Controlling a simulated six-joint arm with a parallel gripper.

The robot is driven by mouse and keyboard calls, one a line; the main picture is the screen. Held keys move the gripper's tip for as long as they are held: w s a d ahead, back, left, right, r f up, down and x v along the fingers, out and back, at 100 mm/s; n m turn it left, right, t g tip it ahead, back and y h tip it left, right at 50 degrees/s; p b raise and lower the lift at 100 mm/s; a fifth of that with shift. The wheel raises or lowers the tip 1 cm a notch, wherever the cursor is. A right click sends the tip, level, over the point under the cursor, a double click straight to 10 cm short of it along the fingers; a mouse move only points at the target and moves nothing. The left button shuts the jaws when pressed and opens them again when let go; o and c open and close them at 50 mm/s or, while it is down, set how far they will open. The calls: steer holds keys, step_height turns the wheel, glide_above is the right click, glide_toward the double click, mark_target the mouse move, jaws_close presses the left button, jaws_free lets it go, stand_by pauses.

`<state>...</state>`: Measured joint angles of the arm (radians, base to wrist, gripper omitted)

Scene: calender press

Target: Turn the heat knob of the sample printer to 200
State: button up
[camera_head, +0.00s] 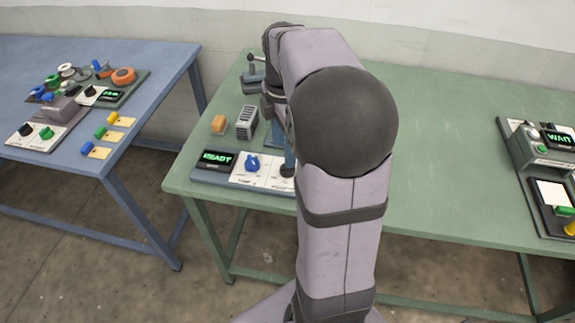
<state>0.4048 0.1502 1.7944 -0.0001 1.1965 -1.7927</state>
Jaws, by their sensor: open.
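A device on the green table shows a lit READY display (216,159). Beside it, a blue knob (252,163) stands on a white printed panel (258,176). A dark round part (287,170) at the panel's right is partly covered by my arm. The markings are too small to read, so I cannot tell the knob's setting or which device is the sample printer. My arm reaches over the green table and bends down behind its own elbow. My gripper's fingers are hidden behind the arm, so their distance from the blue knob cannot be told.
The blue table (150,75) at left carries several knobs and coloured parts. The green table's middle right is clear.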

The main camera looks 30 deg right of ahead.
steer(key=shift+w+d+r+n, duration=0.15)
steer(key=shift+d+n, duration=0.45)
steer(key=shift+f, duration=3.65)
steer(key=shift+c, duration=0.4)
steer(key=c, duration=1)
